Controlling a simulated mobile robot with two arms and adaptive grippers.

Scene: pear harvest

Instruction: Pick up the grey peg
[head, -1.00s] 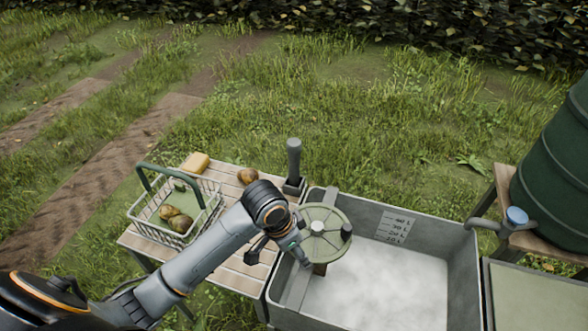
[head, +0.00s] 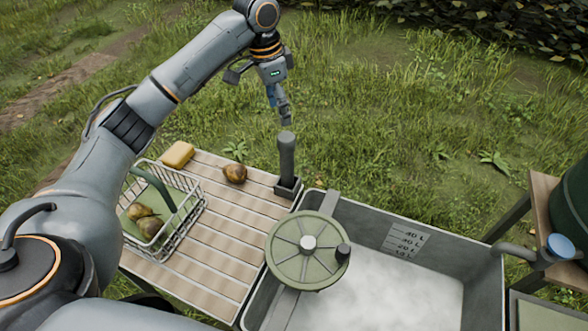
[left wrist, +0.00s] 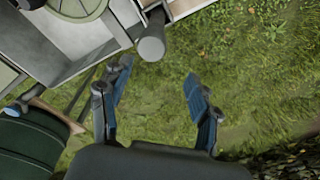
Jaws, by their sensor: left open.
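The grey peg (head: 287,155) stands upright in a small dark base (head: 288,187) at the right back corner of the slatted wooden table. My left gripper (head: 284,118) is open and empty, pointing down just above and behind the peg's top in the head view. In the left wrist view the peg's round end (left wrist: 151,48) shows beyond the two open fingers (left wrist: 157,88), apart from them. My right gripper is not in view.
A wire basket (head: 187,228) with pears, a loose pear (head: 235,173) and a yellow block (head: 177,154) are on the table (head: 212,265). A green handwheel (head: 290,262) sits on the grey water tub (head: 470,262) beside it. A green barrel (head: 577,215) stands right.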

